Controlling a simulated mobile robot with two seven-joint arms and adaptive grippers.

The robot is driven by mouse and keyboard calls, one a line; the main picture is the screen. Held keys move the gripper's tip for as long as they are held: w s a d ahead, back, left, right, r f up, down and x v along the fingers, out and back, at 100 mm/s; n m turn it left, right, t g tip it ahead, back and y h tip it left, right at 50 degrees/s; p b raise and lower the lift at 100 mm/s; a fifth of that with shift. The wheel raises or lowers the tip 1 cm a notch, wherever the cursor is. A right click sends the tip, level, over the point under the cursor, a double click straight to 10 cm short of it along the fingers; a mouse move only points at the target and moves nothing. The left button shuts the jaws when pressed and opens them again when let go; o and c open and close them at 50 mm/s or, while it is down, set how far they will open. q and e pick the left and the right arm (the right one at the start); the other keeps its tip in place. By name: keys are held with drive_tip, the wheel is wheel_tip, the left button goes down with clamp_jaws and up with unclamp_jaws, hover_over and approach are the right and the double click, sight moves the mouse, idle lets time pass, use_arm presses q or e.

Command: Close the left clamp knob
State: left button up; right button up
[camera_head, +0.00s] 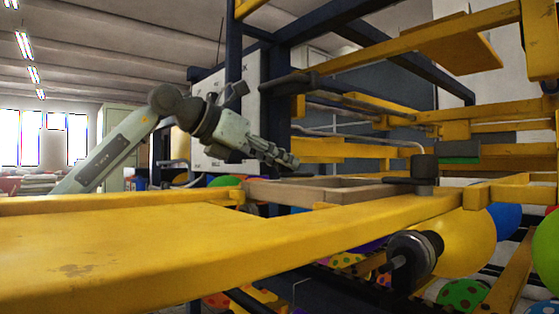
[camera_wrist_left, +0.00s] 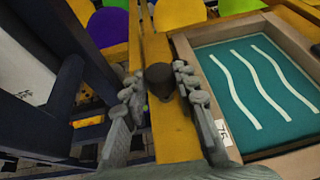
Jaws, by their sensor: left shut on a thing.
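In the left wrist view, the left clamp knob (camera_wrist_left: 160,78) is a small dark round knob above a yellow beam (camera_wrist_left: 172,135). My left gripper (camera_wrist_left: 161,84) is shut on it, with one finger on each side. In the head view, my left gripper (camera_head: 288,161) is low beside the left end of a wooden frame (camera_head: 330,192). The left knob cannot be made out there. Another dark knob (camera_head: 425,168) stands at the right end of that frame. My right gripper is not in view.
The wooden screen frame holds a teal panel with white wavy lines (camera_wrist_left: 245,85), right of the gripper. A wide yellow beam (camera_head: 150,240) crosses the front. A black and silver cylinder (camera_head: 415,250) sticks out of it. Yellow bars (camera_head: 480,130) stand behind; balloons (camera_head: 465,240) lie below.

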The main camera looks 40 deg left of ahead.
use_arm(q)
clamp_jaws()
drive_tip(key=shift+a+f+m+h, duration=0.1)
drive_tip(key=shift+a+m+h, duration=0.05)
drive_tip(key=shift+m+h, duration=0.4)
drive_tip(key=shift+w+m+g+h, duration=0.1)
drive_tip(key=shift+m+g+h, duration=0.35)
drive_tip(key=shift+h, duration=0.1)
drive_tip(key=shift+a+m+g+h, duration=0.1)
drive_tip(key=shift+m+g+h, duration=0.35)
drive_tip(key=shift+m+h, duration=0.65)
drive_tip(key=shift+h, duration=0.3)
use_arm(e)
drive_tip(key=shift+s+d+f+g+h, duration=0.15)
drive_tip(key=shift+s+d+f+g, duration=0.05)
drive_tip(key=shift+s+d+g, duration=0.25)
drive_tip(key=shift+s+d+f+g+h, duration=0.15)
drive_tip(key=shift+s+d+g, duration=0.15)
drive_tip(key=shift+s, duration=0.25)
use_arm(q)
drive_tip(key=o, duration=0.9)
unclamp_jaws()
